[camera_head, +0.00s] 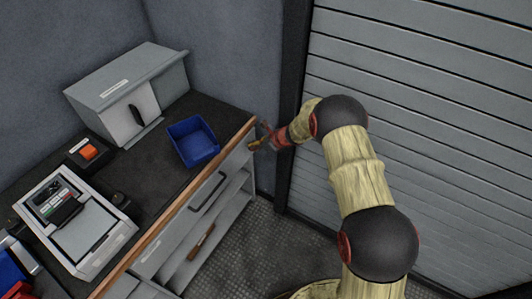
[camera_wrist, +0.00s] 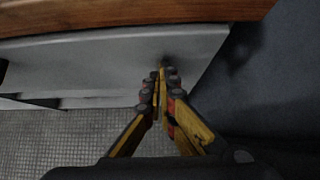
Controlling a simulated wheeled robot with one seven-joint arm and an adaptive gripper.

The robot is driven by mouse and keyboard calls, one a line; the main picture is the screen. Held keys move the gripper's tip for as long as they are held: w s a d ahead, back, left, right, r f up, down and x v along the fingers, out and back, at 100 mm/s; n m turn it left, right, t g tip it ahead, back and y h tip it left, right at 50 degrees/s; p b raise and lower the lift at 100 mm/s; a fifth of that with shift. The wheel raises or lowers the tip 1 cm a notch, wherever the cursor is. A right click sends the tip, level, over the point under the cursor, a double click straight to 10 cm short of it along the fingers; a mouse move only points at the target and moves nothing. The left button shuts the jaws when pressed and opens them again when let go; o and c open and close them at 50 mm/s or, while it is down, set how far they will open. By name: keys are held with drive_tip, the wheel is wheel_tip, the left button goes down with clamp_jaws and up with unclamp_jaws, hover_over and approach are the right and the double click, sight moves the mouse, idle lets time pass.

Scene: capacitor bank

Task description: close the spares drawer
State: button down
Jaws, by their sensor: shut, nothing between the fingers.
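Grey drawer fronts (camera_head: 175,235) run along the bench under its wooden edge, with a dark bar handle (camera_head: 207,192) on the upper one. A small label shows there, too small to read, so I cannot tell which drawer is the spares drawer or how far any is out. My gripper (camera_head: 256,144) is at the bench's right front corner, just below the wooden edge. In the wrist view my gripper (camera_wrist: 162,74) is shut and empty, its tips against or very near a plain grey panel (camera_wrist: 100,62). I cannot tell whether they touch.
A blue bin (camera_head: 193,142) and a grey cabinet (camera_head: 128,95) stand on the dark benchtop. A device with a screen (camera_head: 75,225) and an orange-switched box (camera_head: 88,152) are at left. A brown handle-like piece (camera_head: 201,242) sits lower down. A shutter wall (camera_head: 430,110) bounds the right; floor (camera_head: 245,245) is clear.

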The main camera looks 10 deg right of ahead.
drive_tip(key=shift+w+a+r, duration=0.1)
drive_tip(key=shift+w+a, duration=0.85)
drive_tip(key=shift+a, duration=0.25)
